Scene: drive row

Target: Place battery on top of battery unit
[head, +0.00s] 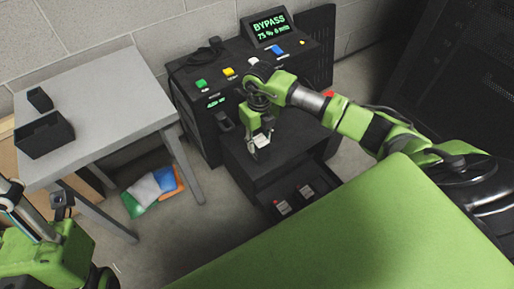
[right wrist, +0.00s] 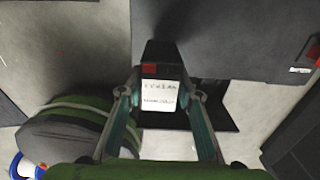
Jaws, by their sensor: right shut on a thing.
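The battery (right wrist: 160,97) is a dark block with a white printed label and a red patch. My right gripper (right wrist: 159,108) is shut on it, one finger on each side, in the right wrist view. In the head view my right gripper (head: 261,138) points down over the low black cabinet; most of the battery is hidden there. I cannot tell if the battery touches the cabinet. The black battery unit (head: 195,115) has coloured buttons and a screen reading "BYPASS 75 % 6 min". My left gripper (head: 62,203) is at the lower left, its jaws unclear.
The low black cabinet (head: 240,165) has an open front section (head: 322,178) with two dark blocks (head: 283,207) in it. A grey table (head: 100,85) on the left bears a black bin (head: 44,135). Coloured bags (head: 150,188) lie beneath it.

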